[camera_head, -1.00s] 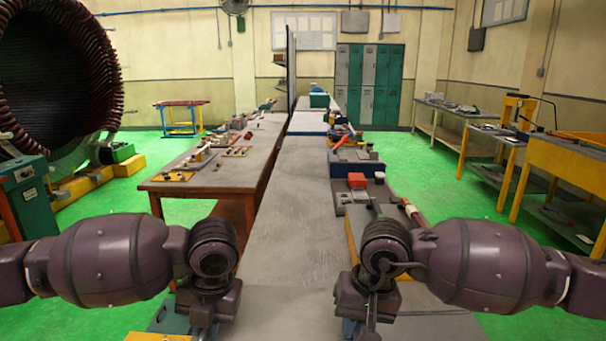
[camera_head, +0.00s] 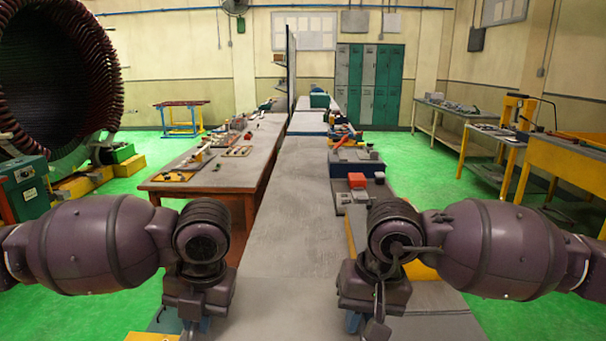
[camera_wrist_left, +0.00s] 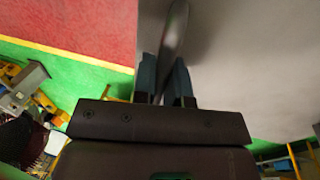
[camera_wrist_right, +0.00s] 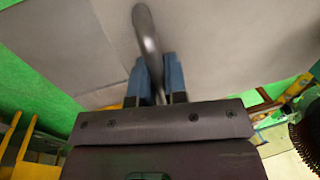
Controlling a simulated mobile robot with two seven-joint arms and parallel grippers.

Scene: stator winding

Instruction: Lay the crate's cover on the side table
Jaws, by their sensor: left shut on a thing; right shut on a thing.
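A broad flat grey plate, which looks like the cover (camera_head: 280,310), spans the bottom of the head view between and beyond my wrists. In the left wrist view, my left gripper (camera_wrist_left: 168,85) is shut on a dark curved handle (camera_wrist_left: 175,30) above a grey surface (camera_wrist_left: 240,70). In the right wrist view, my right gripper (camera_wrist_right: 158,82) is shut on a similar handle (camera_wrist_right: 147,35) above a grey surface (camera_wrist_right: 220,35). The crate cannot be made out. I cannot tell which table is the side table, or how high the plate hangs.
A brown table (camera_head: 210,180) with parts stands at left. A yellow workbench (camera_head: 570,165) stands at right. Green floor (camera_head: 465,190) lies between.

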